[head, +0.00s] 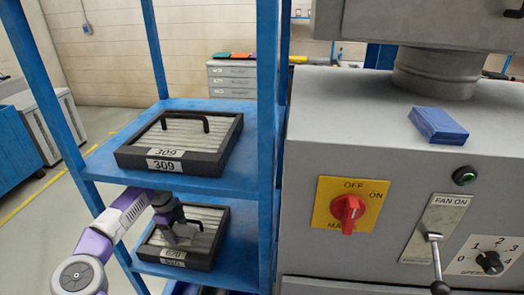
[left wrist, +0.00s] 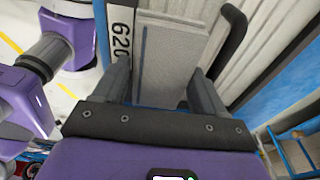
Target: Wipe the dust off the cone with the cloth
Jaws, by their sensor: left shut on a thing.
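My left gripper (head: 172,226) reaches into the lower shelf bay, over a pleated filter (head: 206,243) with a black frame and handle. In the left wrist view, the fingers (left wrist: 163,88) are shut on a flat light-grey slab (left wrist: 168,58); I cannot tell if it is the cloth. The slab lies over the pleats, beside the black handle (left wrist: 232,42). A folded blue block (head: 438,122), perhaps a cloth, lies on top of the grey machine. A short round grey duct (head: 437,72) behind it may be the cone; no dust is discernible. My right gripper is not in view.
Blue shelf posts (head: 266,120) stand close around my left arm. A filter marked 309 (head: 180,142) sits on the upper shelf (head: 255,170). The machine front (head: 300,215) carries a red switch (head: 347,212) and a fan lever (head: 436,255).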

